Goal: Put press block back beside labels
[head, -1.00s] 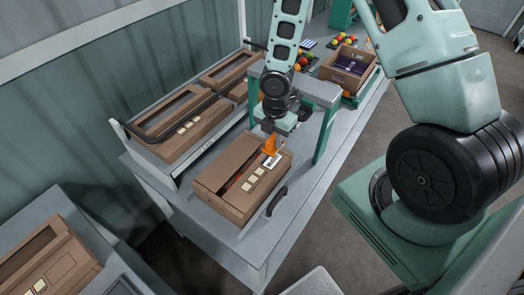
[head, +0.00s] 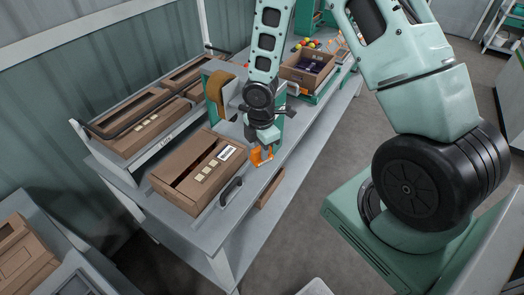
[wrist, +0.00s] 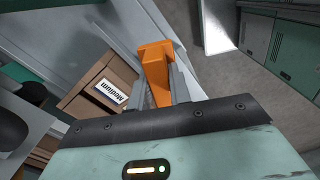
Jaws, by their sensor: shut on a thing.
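The orange press block (head: 261,156) is held in my gripper (head: 263,146), just right of the closed-looking carton and above the table's front side. In the wrist view the block (wrist: 156,70) stands out between the two fingers, which are shut on it. The brown carton (head: 185,190) lies on the grey table with a white label (head: 227,153) at its far right corner. The block is apart from the carton. I cannot make out a separate stack of labels.
A black handle (head: 231,190) stands at the table's front edge beside the carton. A tan roll (head: 218,88) stands behind my arm. More cartons (head: 150,125) lie on the rack at left. An open carton (head: 296,72) is farther back. The aisle floor at right is clear.

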